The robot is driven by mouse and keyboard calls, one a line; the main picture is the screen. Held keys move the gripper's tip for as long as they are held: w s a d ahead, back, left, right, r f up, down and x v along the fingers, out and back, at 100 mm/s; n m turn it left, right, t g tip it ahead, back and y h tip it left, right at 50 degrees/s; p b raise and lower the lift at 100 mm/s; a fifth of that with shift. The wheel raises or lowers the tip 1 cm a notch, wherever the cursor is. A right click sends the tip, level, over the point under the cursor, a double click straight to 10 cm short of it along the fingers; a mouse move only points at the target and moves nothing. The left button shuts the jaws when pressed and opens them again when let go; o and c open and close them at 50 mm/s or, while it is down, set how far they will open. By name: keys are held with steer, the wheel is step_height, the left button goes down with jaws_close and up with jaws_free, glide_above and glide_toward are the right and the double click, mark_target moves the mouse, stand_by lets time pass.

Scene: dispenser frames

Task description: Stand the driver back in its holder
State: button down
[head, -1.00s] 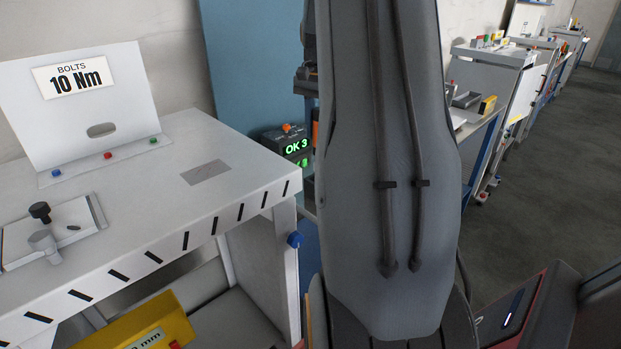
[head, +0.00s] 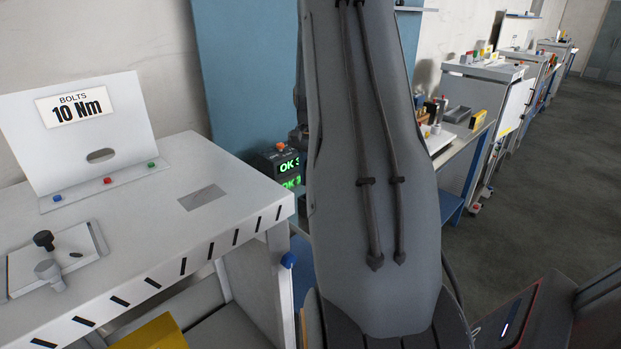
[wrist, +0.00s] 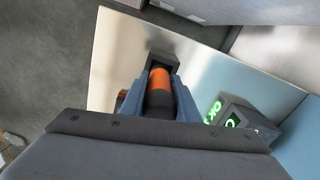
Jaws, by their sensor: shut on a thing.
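The driver (wrist: 159,92), with an orange band and a black end, is held between the two blue-grey fingers of my gripper (wrist: 160,82) in the wrist view. A dark square block with an opening (wrist: 163,60), which looks like the holder, lies just past the driver's far end on a pale surface. I cannot tell whether the driver's tip is inside it, above it or beside it. In the head view my own arm hides the gripper and the driver.
A box with green "OK" digits (wrist: 226,118) stands right of the gripper; it also shows in the head view (head: 280,165). A white bench (head: 150,215) with a "10 Nm" sign (head: 77,107) is at left. Open floor (head: 540,170) lies at right.

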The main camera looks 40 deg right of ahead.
steer(key=shift+f, duration=0.1)
steer(key=c, duration=1.4)
jaws_free()
steer(key=shift+o, duration=0.2)
step_height(320, 180, up, 11)
steer(key=b, duration=0.4)
steer(key=shift+b, duration=0.3)
steer(key=shift+r, duration=0.65)
